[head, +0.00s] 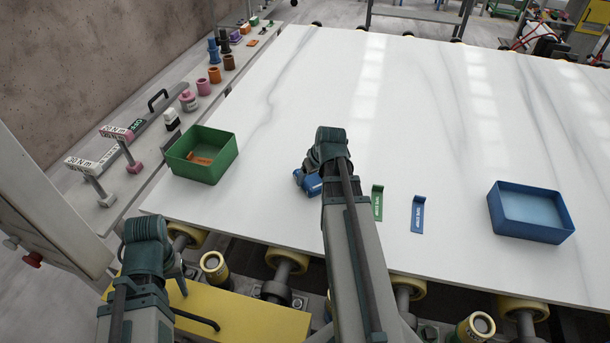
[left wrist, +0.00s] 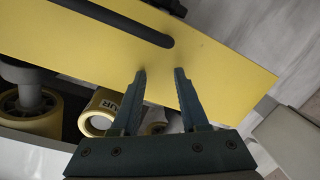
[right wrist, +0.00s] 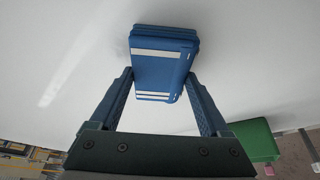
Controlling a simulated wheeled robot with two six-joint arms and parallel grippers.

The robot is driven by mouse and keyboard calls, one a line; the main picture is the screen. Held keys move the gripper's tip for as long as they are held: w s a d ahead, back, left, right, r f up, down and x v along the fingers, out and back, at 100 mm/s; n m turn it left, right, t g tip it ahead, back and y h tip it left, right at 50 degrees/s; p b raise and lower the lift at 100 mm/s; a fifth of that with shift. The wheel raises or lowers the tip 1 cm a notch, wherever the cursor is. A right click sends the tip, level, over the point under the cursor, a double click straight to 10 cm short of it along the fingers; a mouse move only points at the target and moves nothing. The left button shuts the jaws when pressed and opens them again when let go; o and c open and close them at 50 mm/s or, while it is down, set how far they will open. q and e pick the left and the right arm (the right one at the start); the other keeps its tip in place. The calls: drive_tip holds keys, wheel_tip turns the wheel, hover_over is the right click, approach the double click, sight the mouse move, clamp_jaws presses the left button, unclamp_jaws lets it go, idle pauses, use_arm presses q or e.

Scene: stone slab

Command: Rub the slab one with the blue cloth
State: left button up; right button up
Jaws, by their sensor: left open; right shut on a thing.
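The slab (head: 400,110) is a broad white stone sheet with grey veins, lying flat on rollers. The blue cloth (head: 308,182) is a folded pad with pale stripes, over the slab's near left part. My right gripper (head: 325,180) is shut on it, and its fingers grip the cloth's sides in the right wrist view (right wrist: 160,85). I cannot tell whether the cloth touches the slab. My left gripper (left wrist: 160,72) is open and empty above a yellow panel (left wrist: 210,55), off the slab's near left corner.
A green tray (head: 225,165) holding an orange item stands at the slab's left edge. A blue tray (head: 530,231) stands at the near right. Tools and cups line the left ledge. The slab's far part is clear.

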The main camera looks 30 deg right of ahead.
drive_tip(key=shift+s+d, duration=0.2)
drive_tip(key=shift+s+d, duration=0.1)
use_arm(q)
drive_tip(key=shift+a+f, duration=0.1)
drive_tip(key=shift+f, duration=0.05)
use_arm(e)
drive_tip(key=shift+s+d+f, duration=0.15)
drive_tip(key=shift+s+d, duration=0.85)
drive_tip(key=shift+s, duration=0.3)
drive_tip(key=shift+s+d, duration=1.2)
drive_tip(key=shift+s, duration=0.1)
drive_tip(key=shift+r, duration=0.2)
use_arm(q)
drive_tip(key=shift+r, duration=0.2)
use_arm(e)
drive_tip(key=shift+w, duration=0.1)
